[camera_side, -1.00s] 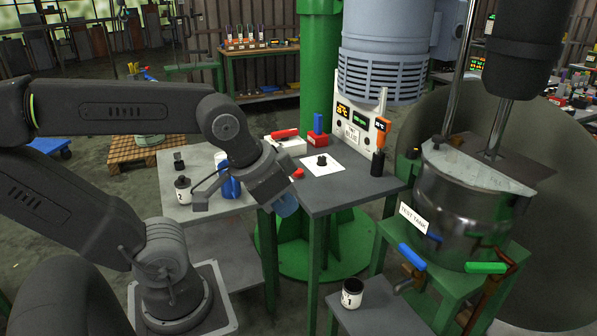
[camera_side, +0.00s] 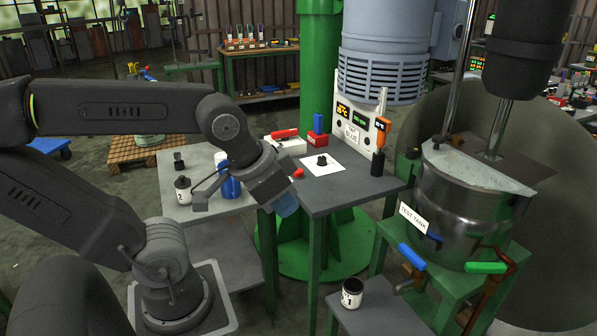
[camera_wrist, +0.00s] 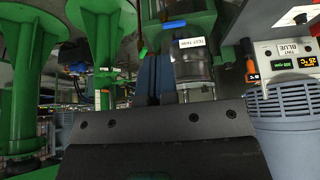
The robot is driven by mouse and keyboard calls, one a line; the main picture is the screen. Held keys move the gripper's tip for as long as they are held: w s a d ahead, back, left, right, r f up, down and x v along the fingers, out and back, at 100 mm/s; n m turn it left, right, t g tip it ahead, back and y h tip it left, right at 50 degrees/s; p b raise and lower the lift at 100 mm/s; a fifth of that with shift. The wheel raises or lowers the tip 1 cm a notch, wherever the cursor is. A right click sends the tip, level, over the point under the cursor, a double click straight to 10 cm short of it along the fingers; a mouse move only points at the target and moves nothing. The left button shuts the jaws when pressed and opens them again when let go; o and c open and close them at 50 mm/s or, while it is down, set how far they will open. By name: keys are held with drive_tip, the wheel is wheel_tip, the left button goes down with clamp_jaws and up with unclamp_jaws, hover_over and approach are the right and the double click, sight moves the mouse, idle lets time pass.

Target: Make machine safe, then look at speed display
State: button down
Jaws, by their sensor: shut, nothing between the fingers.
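My gripper (camera_side: 286,206) points down beside the near left edge of the grey bench (camera_side: 345,191). Its blue-grey fingers look closed and empty; they also show in the wrist view (camera_wrist: 155,78). A white panel (camera_side: 350,130) stands at the back of the bench with an amber display (camera_side: 343,111) and a green display (camera_side: 360,117). The green display, also in the wrist view (camera_wrist: 284,65), is too small to read. A black knob (camera_side: 321,160) sits on a white plate. A small red part (camera_side: 298,174) shows right beside my gripper. I cannot tell which control makes the machine safe.
A metal tank (camera_side: 465,205) labelled TEST TANK stands at the right, with blue (camera_side: 412,257) and green (camera_side: 485,267) handles below. A red lever (camera_side: 284,133) and a blue-topped red box (camera_side: 317,136) are at the bench's back left. A blue bottle (camera_side: 229,183) stands left of my gripper.

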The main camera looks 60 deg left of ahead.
drive_tip(key=w+a+n+t+h, duration=0.1)
drive_tip(key=w+a+n, duration=0.65)
drive_tip(key=w, duration=0.35)
drive_tip(key=w+a+n+h, duration=0.1)
drive_tip(key=w+a+n, duration=0.6)
drive_tip(key=w+a, duration=0.3)
drive_tip(key=n+t+y, duration=0.3)
drive_tip(key=n, duration=1.1)
hover_over(298, 173)
drive_tip(key=a, duration=0.1)
wheel_tip(298, 173, down, 11)
drive_tip(key=shift+w, duration=0.3)
drive_tip(key=shift+r, duration=0.1)
drive_tip(key=shift+f, duration=4.4)
